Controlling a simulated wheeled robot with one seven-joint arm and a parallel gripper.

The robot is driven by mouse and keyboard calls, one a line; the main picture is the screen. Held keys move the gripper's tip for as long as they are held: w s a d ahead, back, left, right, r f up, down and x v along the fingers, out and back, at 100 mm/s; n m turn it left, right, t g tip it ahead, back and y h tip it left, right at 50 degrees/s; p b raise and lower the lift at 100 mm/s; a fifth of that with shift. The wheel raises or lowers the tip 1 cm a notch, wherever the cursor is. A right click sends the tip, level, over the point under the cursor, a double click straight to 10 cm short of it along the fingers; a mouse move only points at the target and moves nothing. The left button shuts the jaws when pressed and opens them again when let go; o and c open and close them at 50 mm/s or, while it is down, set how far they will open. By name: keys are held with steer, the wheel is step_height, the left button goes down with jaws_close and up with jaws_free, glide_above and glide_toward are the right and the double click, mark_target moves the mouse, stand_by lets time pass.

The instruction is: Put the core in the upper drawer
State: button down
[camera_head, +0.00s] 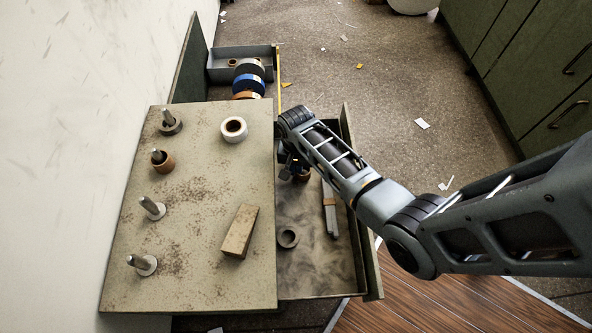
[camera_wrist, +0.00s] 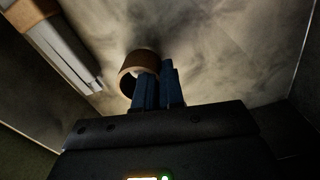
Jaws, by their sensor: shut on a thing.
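A brown core (camera_wrist: 127,72), a short hollow ring, is between the blue fingers of my gripper (camera_wrist: 157,91) in the wrist view. The fingers are shut on its wall. In the head view the core (camera_head: 302,177) shows partly below my wrist, inside the outline of the open drawer (camera_head: 320,272). Whether it touches the drawer floor is hard to tell. My gripper (camera_head: 291,169) is mostly hidden by my arm there. The drawer is pulled out to the right of the cabinet top (camera_head: 200,270).
A dark ring (camera_head: 288,237) and a long grey-and-brown tool (camera_head: 329,208) lie in the drawer. The top bears several pegs, a brown ring (camera_head: 162,161), a white roll (camera_head: 233,129) and a block (camera_head: 239,231). A grey tray (camera_head: 225,74) and rolls (camera_head: 249,84) are behind.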

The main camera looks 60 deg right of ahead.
steer(key=shift+f, duration=0.35)
steer(key=shift+f, duration=0.1)
steer(key=c, duration=1.2)
jaws_free()
steer(key=shift+c, duration=0.2)
step_height(320, 180, up, 12)
steer(key=p, duration=0.5)
steer(key=shift+r, duration=0.2)
steer(key=shift+a, duration=0.1)
